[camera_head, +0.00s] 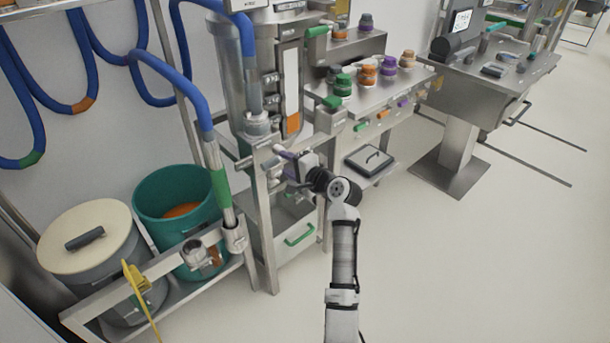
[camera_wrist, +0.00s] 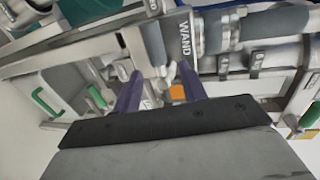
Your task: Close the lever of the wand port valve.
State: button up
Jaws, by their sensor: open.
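The wand port valve (camera_wrist: 187,35) shows in the wrist view as a metal fitting with a plate marked WAND, beside a grey cylindrical part. My gripper (camera_wrist: 160,72) is open, its two purple fingers pointing at the fitting. A small metal part (camera_wrist: 157,88) shows between the fingers; I cannot tell whether it is the lever or whether the fingers touch it. In the head view my gripper (camera_head: 285,158) is at the front of the steel station, below the tall metal vessel (camera_head: 230,85). My own wrist hides most of the valve there.
A teal bin (camera_head: 150,195) with orange contents and a lidded grey bin (camera_head: 85,240) stand at the left on a metal frame. A bench (camera_head: 395,85) with coloured jars stands behind.

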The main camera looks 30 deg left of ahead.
jog(key=b+v, duration=0.1)
jog(key=v, duration=0.7)
jog(key=shift+s+d, duration=0.15)
jog(key=shift+d, duration=0.2)
jog(key=shift+r, duration=0.1)
